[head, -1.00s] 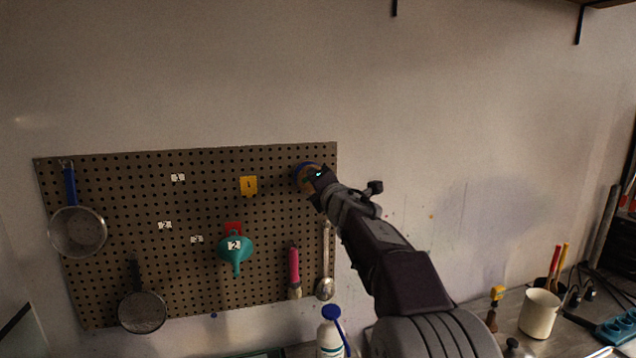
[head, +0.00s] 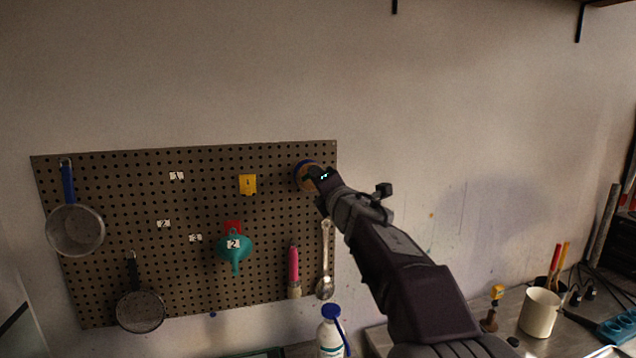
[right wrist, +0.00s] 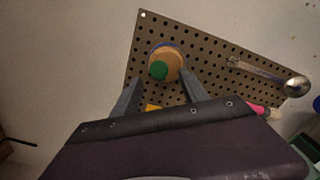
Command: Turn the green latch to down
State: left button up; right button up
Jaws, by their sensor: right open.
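A round tan latch piece (head: 303,178) with a blue edge is on the upper right corner of the pegboard (head: 200,165). In the right wrist view a green part (right wrist: 158,70) shows on the tan disc (right wrist: 165,54). My right gripper (head: 322,180) is in front of the disc and hides part of it in the head view. In the right wrist view the right gripper (right wrist: 161,80) is open, its fingers apart, with the green part between and beyond their tips. I cannot tell whether a finger touches it. My left gripper is out of view.
On the pegboard hang a spoon (head: 326,262), a pink-handled brush (head: 294,268), a teal funnel (head: 235,248) and strainers (head: 75,230). A yellow tag (head: 248,184) is left of the disc. Below are a white bottle (head: 330,338) and a cup (head: 539,313).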

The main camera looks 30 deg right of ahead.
jog(key=v, duration=0.5)
jog(key=shift+s+a, duration=0.1)
jog(key=shift+s, duration=0.2)
